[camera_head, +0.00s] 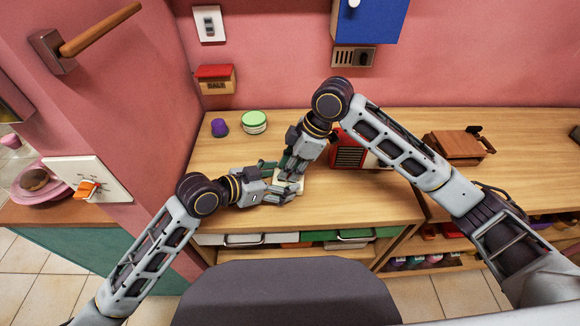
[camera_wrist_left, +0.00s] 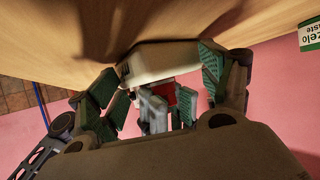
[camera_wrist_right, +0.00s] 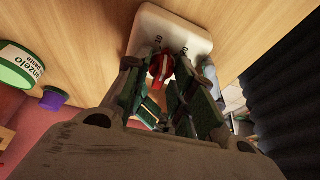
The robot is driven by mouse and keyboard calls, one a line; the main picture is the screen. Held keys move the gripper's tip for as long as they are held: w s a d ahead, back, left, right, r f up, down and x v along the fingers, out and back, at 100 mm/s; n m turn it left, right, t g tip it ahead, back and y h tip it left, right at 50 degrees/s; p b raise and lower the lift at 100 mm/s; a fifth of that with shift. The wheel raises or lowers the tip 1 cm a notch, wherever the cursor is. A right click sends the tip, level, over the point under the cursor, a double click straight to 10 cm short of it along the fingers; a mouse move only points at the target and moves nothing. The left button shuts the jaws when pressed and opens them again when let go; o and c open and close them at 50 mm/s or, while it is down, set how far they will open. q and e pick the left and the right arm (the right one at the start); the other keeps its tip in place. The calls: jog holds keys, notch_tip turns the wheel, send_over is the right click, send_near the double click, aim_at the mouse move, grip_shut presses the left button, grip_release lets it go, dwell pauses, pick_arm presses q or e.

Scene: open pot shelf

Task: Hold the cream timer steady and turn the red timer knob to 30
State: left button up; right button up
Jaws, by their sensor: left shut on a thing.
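The cream timer (camera_head: 291,187) is on the wooden counter, mostly covered by my grippers in the head view. In the right wrist view, its pale face (camera_wrist_right: 172,30) shows printed numbers and the red knob (camera_wrist_right: 160,67); the exact setting is too small to read. My left gripper (camera_head: 283,185) is shut on the timer from the side, and its fingers flank the cream body (camera_wrist_left: 162,62) in the left wrist view. My right gripper (camera_head: 287,170) points down over the timer. Its fingers (camera_wrist_right: 157,68) stand apart on either side of the red knob, with small gaps visible.
A green-lidded tub (camera_head: 254,122) and a purple-lidded jar (camera_head: 220,127) stand at the back left. A red radio-like box (camera_head: 348,152) is behind my right arm. A wooden box (camera_head: 457,146) sits farther right. The counter front left of centre is clear.

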jog(key=shift+s+m, duration=0.15)
jog(key=shift+m, duration=0.35)
jog(key=shift+c, duration=0.2)
jog(key=shift+s+m+t, duration=0.1)
jog(key=shift+m+t, duration=0.3)
jog(key=shift+m, duration=0.1)
jog(key=m, duration=0.2)
jog(key=m+t, duration=0.1)
jog(key=m, duration=0.1)
jog(key=shift+s+a+f+m+t+h, duration=0.1)
jog(key=shift+s+a+m+t+h, duration=0.05)
jog(key=shift+m+t+h, duration=0.2)
jog(key=m+t+h, duration=0.1)
jog(key=m, duration=0.3)
jog(key=shift+s+a, duration=0.1)
jog(key=shift+a, duration=0.05)
jog(key=shift+m+t+h, duration=0.35)
jog(key=shift+m+h, duration=0.4)
jog(key=shift+m, duration=1.2)
grip_shut()
jog(key=o, duration=0.7)
grip_release()
